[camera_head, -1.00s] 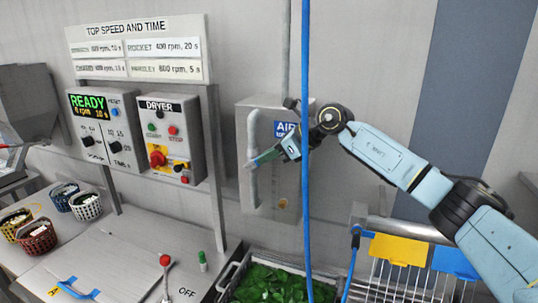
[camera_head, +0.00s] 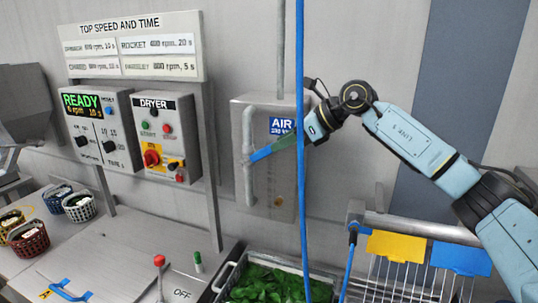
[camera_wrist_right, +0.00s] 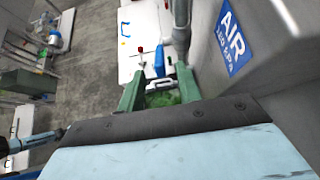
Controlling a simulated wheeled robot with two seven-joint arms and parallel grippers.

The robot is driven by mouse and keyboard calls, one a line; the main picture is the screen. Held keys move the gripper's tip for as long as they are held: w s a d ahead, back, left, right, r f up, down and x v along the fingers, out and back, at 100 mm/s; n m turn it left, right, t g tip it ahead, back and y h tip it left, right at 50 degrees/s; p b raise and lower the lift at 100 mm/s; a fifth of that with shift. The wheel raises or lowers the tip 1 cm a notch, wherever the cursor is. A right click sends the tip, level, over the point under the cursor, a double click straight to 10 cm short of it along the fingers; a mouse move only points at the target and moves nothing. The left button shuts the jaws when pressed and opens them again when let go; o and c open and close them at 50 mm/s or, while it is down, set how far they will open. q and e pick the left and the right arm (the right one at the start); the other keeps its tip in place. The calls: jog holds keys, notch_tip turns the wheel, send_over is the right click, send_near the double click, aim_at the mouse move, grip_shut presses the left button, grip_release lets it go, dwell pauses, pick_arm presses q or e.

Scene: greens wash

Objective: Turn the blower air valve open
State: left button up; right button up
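The blower air valve is on a vertical grey pipe (camera_head: 249,130) at the left side of the grey AIR box (camera_head: 270,190). Its blue lever (camera_head: 262,153) points right and slightly up, across the pipe. My right gripper (camera_head: 285,143) is to the right of the lever, its green fingers close to the lever's free end; contact cannot be told. In the right wrist view my right gripper's fingers (camera_wrist_right: 158,85) are spread apart, with the blue lever (camera_wrist_right: 159,60) beyond them, between their tips. My left gripper is not in the head view.
A blue hose (camera_head: 301,200) hangs in front of the AIR box. The dryer panel (camera_head: 165,140) stands to the left. A crate of greens (camera_head: 235,272) is below, and a rack with yellow and blue tags (camera_head: 395,247) is at lower right.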

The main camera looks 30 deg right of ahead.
jog(key=b+v, duration=0.1)
jog(key=v, duration=0.6)
jog(key=shift+c, duration=0.3)
